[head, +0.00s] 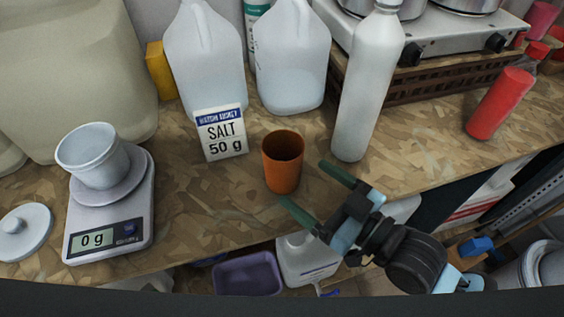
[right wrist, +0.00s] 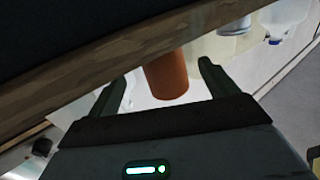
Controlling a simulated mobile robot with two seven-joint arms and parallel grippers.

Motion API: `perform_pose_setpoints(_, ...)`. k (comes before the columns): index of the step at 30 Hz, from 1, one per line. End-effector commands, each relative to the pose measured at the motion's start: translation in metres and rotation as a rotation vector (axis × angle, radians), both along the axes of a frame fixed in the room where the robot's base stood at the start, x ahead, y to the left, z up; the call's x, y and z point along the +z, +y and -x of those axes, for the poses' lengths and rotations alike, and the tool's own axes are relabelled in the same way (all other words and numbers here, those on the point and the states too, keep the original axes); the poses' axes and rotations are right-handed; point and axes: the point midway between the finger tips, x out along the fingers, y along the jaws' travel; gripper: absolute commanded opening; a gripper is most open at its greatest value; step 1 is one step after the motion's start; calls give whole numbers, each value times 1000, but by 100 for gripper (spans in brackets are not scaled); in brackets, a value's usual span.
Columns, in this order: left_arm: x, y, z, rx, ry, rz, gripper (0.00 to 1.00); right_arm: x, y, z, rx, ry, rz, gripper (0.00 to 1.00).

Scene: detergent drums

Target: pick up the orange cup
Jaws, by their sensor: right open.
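The orange cup (head: 282,168) stands upright on the wooden worktop (head: 210,215), near its front edge, right of the salt card (head: 221,133). My right gripper (head: 307,186) is open and empty, with its two green fingers pointing at the cup from the front right. In the head view one finger lies at the cup's lower front and the other to its right. In the right wrist view the cup (right wrist: 167,76) shows between the two open fingers (right wrist: 163,88). I cannot tell whether a finger touches it. My left gripper is not in view.
A white cup (head: 92,157) sits on a scale (head: 110,205) reading 0 g at the left. A tall white bottle (head: 367,90) stands behind the cup to the right. Jugs (head: 205,60) stand behind the salt card. A red bottle (head: 499,104) is far right. A purple bin (head: 248,274) is below the edge.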

Motion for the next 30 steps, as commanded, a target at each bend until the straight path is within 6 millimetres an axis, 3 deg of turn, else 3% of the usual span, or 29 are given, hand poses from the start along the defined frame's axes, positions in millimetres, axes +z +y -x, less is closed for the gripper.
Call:
perform_pose_setpoints(10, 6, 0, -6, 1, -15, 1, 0, 2, 16, -13, 1, -1, -1, 85)
perform_pose_setpoints(20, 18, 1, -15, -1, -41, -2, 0, 5, 48, -40, 2, -3, -2, 85)
perform_pose_setpoints(29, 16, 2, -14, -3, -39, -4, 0, 3, 51, -42, 2, -1, 1, 85)
perform_pose_setpoints(30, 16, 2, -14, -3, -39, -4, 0, 3, 51, -42, 2, -1, 1, 81)
